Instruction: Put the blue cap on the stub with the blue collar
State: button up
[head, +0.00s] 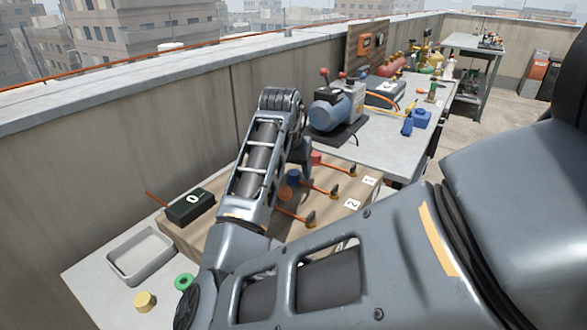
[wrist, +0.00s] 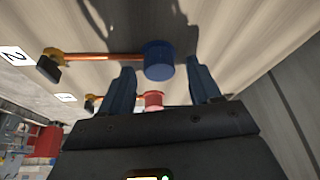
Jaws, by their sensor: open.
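The blue cap (wrist: 158,60) shows in the wrist view as a short blue cylinder at the end of a copper stub (wrist: 105,57) with a brass valve, near the label 2. It also shows in the head view (head: 292,178), partly behind my arm. I see no separate blue collar; the cap or the angle may hide it. My gripper (wrist: 159,68) is open, with one finger on each side of the blue cap and a visible gap to each. In the head view my arm mostly hides the gripper.
A red cap (wrist: 153,99) is on the neighbouring stub, also in the head view (head: 316,158). A black box (head: 190,206), grey tray (head: 140,256), green ring-like piece (head: 184,281) and yellow cap (head: 144,301) are at the left. A blue pump (head: 338,108) stands behind.

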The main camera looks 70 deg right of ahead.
jog(key=v, duration=0.7)
jog(key=shift+a+r, duration=0.2)
jog(key=shift+r, duration=0.15)
